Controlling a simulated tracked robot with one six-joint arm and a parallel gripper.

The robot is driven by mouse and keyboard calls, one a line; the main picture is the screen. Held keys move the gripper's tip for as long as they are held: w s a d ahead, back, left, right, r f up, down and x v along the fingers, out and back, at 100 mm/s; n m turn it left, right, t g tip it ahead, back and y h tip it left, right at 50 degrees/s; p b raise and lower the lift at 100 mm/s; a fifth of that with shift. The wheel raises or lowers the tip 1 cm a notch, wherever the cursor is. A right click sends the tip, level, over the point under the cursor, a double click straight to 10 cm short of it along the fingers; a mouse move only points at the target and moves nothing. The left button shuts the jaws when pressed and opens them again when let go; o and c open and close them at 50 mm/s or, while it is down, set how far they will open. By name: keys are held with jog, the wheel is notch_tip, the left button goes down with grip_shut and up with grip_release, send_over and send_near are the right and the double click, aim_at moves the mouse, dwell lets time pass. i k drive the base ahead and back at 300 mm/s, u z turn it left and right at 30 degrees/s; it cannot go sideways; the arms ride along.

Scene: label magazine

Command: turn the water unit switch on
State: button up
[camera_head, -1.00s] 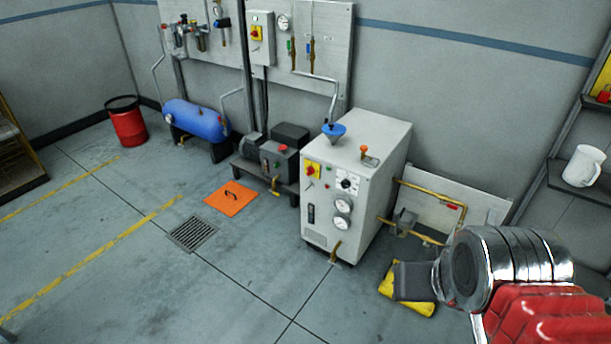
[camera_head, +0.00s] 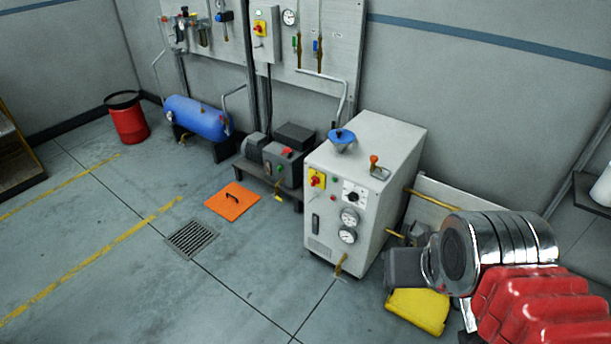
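The water unit looks to be the white cabinet (camera_head: 330,225) standing on the floor right of the picture's middle. The switch's exact position is too small to read. A blue funnel (camera_head: 341,138) and an orange-knobbed lever (camera_head: 376,164) sit on top. My gripper (camera_head: 405,268), the dark end of my arm, shows in front of the cabinet's right side, apart from the switch in the picture.
A similar red-and-yellow switch is on the wall box (camera_head: 262,30). A motor-pump unit (camera_head: 275,160) and a blue tank (camera_head: 198,118) stand to the left. An orange plate (camera_head: 232,201) and a drain grate (camera_head: 191,239) lie on open floor.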

aim_at(314, 181)
jog(key=u, duration=0.35)
jog(key=i, duration=0.8)
jog(key=u, duration=0.7)
jog(key=i, duration=0.55)
jog(key=u, duration=0.2)
